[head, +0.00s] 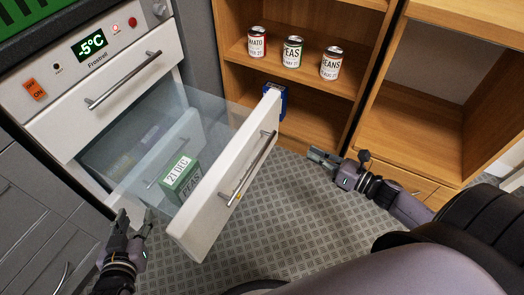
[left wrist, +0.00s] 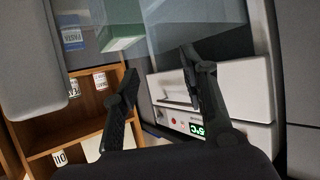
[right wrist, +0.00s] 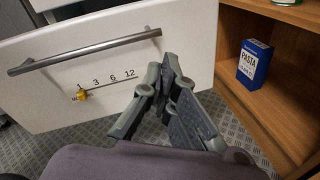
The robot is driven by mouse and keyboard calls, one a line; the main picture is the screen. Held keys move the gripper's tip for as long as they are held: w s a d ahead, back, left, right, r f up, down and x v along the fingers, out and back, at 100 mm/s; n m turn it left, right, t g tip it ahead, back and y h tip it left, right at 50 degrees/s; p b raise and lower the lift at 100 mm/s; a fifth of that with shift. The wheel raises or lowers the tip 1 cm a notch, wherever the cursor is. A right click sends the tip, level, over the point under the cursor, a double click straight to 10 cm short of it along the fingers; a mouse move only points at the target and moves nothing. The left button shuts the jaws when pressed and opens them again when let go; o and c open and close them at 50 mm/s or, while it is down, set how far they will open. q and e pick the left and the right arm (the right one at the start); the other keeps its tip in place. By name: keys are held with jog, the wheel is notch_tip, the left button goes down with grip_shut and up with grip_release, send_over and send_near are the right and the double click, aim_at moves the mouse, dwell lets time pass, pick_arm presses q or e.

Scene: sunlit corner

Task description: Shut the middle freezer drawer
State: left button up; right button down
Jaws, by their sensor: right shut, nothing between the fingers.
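The middle freezer drawer (head: 196,238) is pulled far out, with a white front, a bar handle (head: 250,170) and clear sides. A green peas box (head: 180,183) sits inside it. In the right wrist view the drawer front (right wrist: 60,45) fills the left and middle. My right gripper (head: 322,155) is shut and empty, to the right of the drawer front; in the right wrist view its fingertips (right wrist: 172,66) overlap the front's right end, and I cannot tell if they touch. My left gripper (head: 130,222) is open and empty, left of the drawer near its clear side.
The upper freezer drawer (head: 130,85) is closed beneath the panel with the -5°C display (head: 88,44). A wooden shelf (head: 240,72) behind holds several cans and a blue pasta box (right wrist: 252,62), close to the drawer's far end. Grey patterned floor (head: 310,220) is open right of the drawer.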

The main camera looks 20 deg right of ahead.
jog(key=a+r+n+g+y+b, duration=0.1)
jog(key=a+r+n+y+b, duration=0.1)
jog(key=a+r+n+y, duration=0.3)
jog(key=n+h+b, duration=0.2)
send_near(253, 134)
jog(key=x, duration=0.5)
jog(key=shift+w+a, duration=0.1)
jog(key=shift+w, duration=0.25)
pick_arm(q)
notch_tip(253, 134, up, 16)
jog(key=d+t+h, duration=0.1)
jog(key=t+h, duration=0.1)
jog(key=t, duration=0.6)
jog(key=shift+d+r+h, duration=0.25)
jog(key=shift+d+h, duration=0.05)
jog(key=shift+d, duration=0.05)
pick_arm(e)
jog(key=shift+w+a, duration=0.5)
jog(key=shift+w, duration=0.05)
